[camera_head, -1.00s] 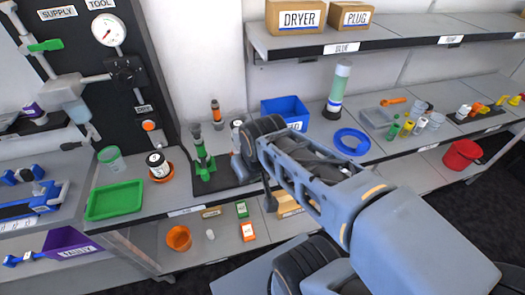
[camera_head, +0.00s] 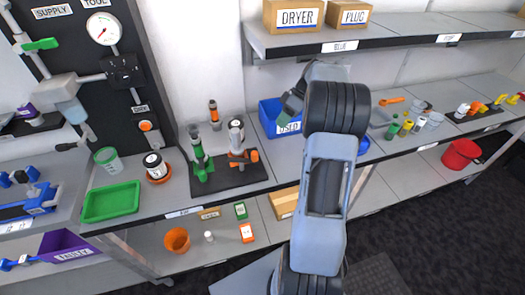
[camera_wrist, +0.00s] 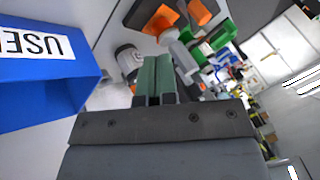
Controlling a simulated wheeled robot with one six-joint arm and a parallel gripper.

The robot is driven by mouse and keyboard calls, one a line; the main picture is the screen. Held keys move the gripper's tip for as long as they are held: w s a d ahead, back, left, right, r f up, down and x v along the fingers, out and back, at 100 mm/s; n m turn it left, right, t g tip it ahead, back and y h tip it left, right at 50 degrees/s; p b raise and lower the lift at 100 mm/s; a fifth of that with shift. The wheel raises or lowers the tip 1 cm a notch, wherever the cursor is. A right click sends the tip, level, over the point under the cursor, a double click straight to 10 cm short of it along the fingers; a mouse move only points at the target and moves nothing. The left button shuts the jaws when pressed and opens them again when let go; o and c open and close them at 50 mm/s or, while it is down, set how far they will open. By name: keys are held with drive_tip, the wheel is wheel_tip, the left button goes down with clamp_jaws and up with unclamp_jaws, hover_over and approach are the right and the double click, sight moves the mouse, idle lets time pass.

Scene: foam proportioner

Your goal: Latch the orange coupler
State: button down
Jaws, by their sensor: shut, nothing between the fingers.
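The orange coupler (camera_head: 243,157) appears to be the orange part low on a grey upright cylinder (camera_head: 236,133), on a black mat (camera_head: 225,181). A similar green coupler (camera_head: 200,160) stands to its left on the same mat. In the wrist view, orange parts (camera_wrist: 163,17) show at the top, beyond the fingertips. I cannot tell from these views whether the latch is closed. My gripper (camera_head: 284,119) is at the blue bin in the head view, right of the coupler and apart from it. Its green fingers (camera_wrist: 155,78) are shut and empty.
The blue USED bin (camera_head: 281,128) is close by my gripper; it also fills the left of the wrist view (camera_wrist: 40,85). A black and orange cylinder (camera_head: 214,114) stands behind the couplers. A white jar (camera_head: 154,163) and green tray (camera_head: 111,202) are to the left. An upper shelf (camera_head: 400,35) overhangs at right.

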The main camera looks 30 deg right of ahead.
drive_tip(key=shift+d, duration=0.2)
drive_tip(key=shift+f, duration=0.1)
drive_tip(key=p+x, duration=0.1)
drive_tip(key=x, duration=0.9)
drive_tip(key=shift+a, duration=0.1)
drive_tip(key=shift+s+a+p, duration=0.4)
drive_tip(key=shift+s+a, duration=0.45)
drive_tip(key=shift+a, duration=0.3)
drive_tip(key=shift+s+a, duration=0.3)
drive_tip(key=shift+a, duration=0.1)
